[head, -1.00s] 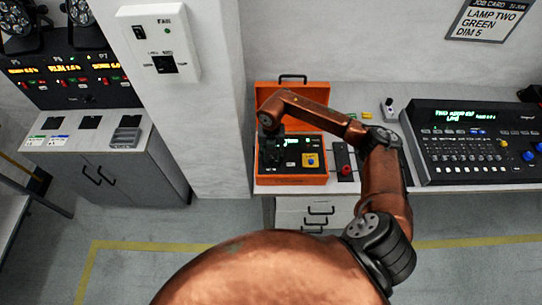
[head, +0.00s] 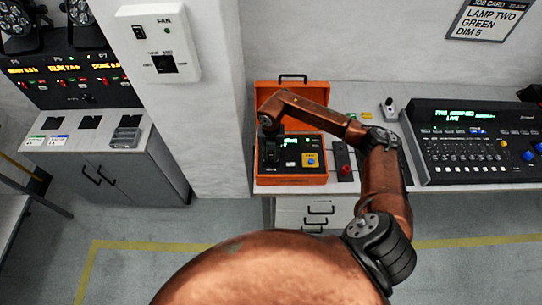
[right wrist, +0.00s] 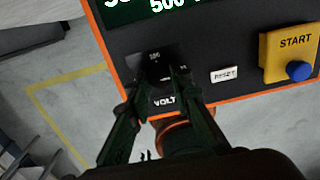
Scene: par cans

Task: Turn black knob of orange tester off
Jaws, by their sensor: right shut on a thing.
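The orange tester (head: 291,180) stands open on the bench, its lid raised at the back. In the right wrist view its dark panel (right wrist: 200,62) shows the black knob (right wrist: 157,68) above a label reading VOLT. My right gripper (right wrist: 158,92) reaches down to the left part of the panel, its two fingers on either side of the knob and shut on it. In the head view the right gripper (head: 270,150) hides the knob. The tester's green display shows partly, with 500 legible in the wrist view. My left gripper is not in view.
A yellow START block (right wrist: 290,52) with a blue button and a RESET label (right wrist: 224,74) sit right of the knob. A box with a red knob (head: 344,162) and a lighting console (head: 470,140) stand to the right. A wall pillar (head: 215,110) is close on the left.

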